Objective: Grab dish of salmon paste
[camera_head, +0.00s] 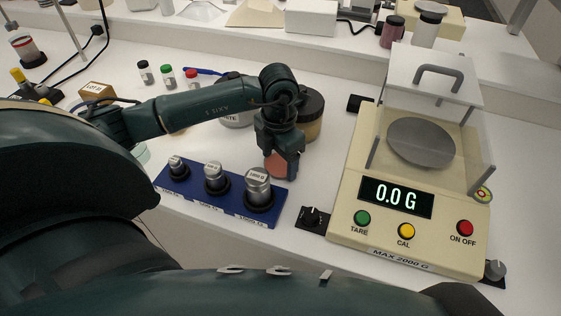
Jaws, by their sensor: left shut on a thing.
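The salmon-coloured dish (274,167) shows partly below my left gripper (282,170), just behind the right end of the blue weight block. My left gripper points down and is shut on the dish; its fingers cover part of the dish. I cannot tell whether the dish touches the table. My right gripper is not in view.
A blue block (232,214) with several metal weights stands just in front of the dish. A cream balance (345,212) reading 0.0 G stands to the right. A brown jar (313,115) stands close behind my gripper. Small vials (168,75) stand farther back left.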

